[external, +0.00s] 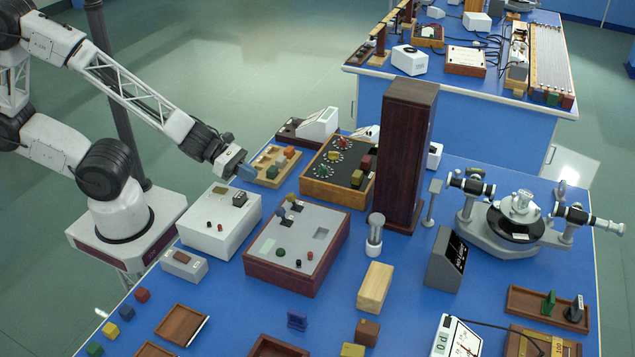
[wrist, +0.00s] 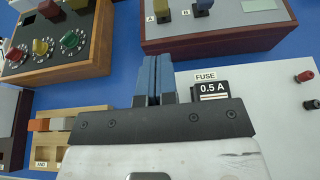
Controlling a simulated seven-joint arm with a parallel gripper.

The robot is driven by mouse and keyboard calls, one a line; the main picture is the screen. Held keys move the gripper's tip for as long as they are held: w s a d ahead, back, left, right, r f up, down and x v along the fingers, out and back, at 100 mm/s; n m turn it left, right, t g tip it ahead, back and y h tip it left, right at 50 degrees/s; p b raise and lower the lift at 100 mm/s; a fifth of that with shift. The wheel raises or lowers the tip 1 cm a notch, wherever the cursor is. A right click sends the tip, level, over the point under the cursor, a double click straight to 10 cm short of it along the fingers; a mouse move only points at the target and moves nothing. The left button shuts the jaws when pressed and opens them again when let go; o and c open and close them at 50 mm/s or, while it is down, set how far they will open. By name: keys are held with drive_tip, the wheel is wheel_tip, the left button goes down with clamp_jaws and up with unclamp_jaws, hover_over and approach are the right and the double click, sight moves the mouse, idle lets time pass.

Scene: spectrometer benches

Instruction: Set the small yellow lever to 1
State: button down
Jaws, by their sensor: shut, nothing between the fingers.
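The small yellow lever (wrist: 161,8) stands on the grey-topped, dark red box (wrist: 222,40), beside a label A, at the top of the wrist view. In the external view the yellow lever (external: 280,213) is small, near the box's back left corner. Its position marks are too small to read. My gripper (external: 245,173) has blue fingers, which also show in the wrist view (wrist: 153,78). They are shut and empty, apart from both levers, near the white fuse box.
The white box (external: 218,225) with a 0.5 A fuse (wrist: 211,89) lies close to my fingers. A wooden block tray (external: 262,179) and a wooden knob box (external: 318,187) stand behind. A tall dark column (external: 405,160) rises right of the lever box.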

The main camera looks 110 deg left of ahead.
approach(293, 201)
drive_tip(key=shift+w+a+f, duration=0.25)
drive_tip(key=shift+w+f, duration=0.25)
drive_tip(key=shift+w, duration=0.15)
drive_tip(key=shift+w+a+f, duration=0.2)
drive_tip(key=shift+w+f, duration=0.25)
drive_tip(key=shift+w, duration=0.2)
drive_tip(key=shift+w+a+f, duration=0.25)
drive_tip(key=shift+w+f, duration=0.25)
drive_tip(key=shift+w, duration=0.15)
drive_tip(key=shift+w+r+g, duration=0.15)
drive_tip(key=shift+g, duration=0.6)
drive_tip(key=shift+w+r+g, duration=0.1)
drive_tip(key=shift+g, duration=0.65)
idle(1.1)
